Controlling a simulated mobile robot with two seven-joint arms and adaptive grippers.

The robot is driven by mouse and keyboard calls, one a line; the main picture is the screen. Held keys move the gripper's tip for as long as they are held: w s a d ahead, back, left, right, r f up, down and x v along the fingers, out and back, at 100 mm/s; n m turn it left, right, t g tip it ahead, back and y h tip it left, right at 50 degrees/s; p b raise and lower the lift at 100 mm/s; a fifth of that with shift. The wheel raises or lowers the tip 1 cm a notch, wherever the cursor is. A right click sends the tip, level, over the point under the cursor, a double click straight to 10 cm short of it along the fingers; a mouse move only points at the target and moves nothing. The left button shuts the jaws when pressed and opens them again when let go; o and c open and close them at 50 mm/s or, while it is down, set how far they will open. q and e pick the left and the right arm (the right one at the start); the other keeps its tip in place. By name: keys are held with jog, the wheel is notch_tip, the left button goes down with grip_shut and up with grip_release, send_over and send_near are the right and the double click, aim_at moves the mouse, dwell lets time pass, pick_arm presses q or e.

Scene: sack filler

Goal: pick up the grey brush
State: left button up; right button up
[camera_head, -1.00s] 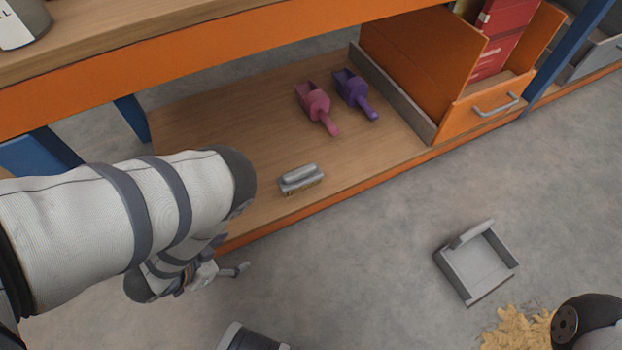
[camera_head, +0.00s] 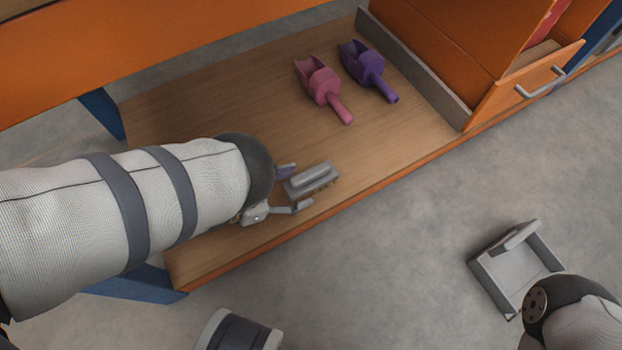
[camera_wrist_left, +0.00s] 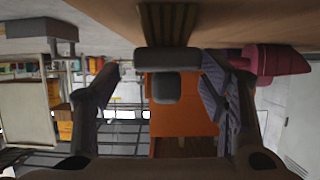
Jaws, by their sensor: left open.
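The grey brush (camera_head: 312,180) lies on the wooden lower shelf (camera_head: 230,105), near its front edge. My left gripper (camera_head: 293,189) is open just left of the brush in the head view, its two fingers pointing at the brush's near end. In the left wrist view the brush (camera_wrist_left: 166,61) shows ahead, between the two open fingers (camera_wrist_left: 163,92), with its brown bristles turned to the shelf. The fingers are not closed on it. Part of my right arm shows at the lower right, but its gripper is out of view.
A pink scoop (camera_head: 322,86) and a purple scoop (camera_head: 367,70) lie farther back on the shelf. An orange drawer box (camera_head: 530,90) bounds the shelf at the right. A grey dustpan (camera_head: 513,268) lies on the floor. Another grey object (camera_head: 238,333) is at the bottom edge.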

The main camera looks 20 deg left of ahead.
aim_at(311, 178)
pick_arm(q)
jog(key=b+x, duration=0.1)
jog(key=x, duration=0.2)
jog(key=b+x, duration=0.1)
jog(key=x, duration=0.1)
jog(key=shift+w+a+r+b, duration=0.15)
jog(key=shift+w+r+b, duration=0.15)
jog(key=shift+c, duration=0.8)
jog(key=c, duration=1.2)
jog(key=shift+r, duration=0.1)
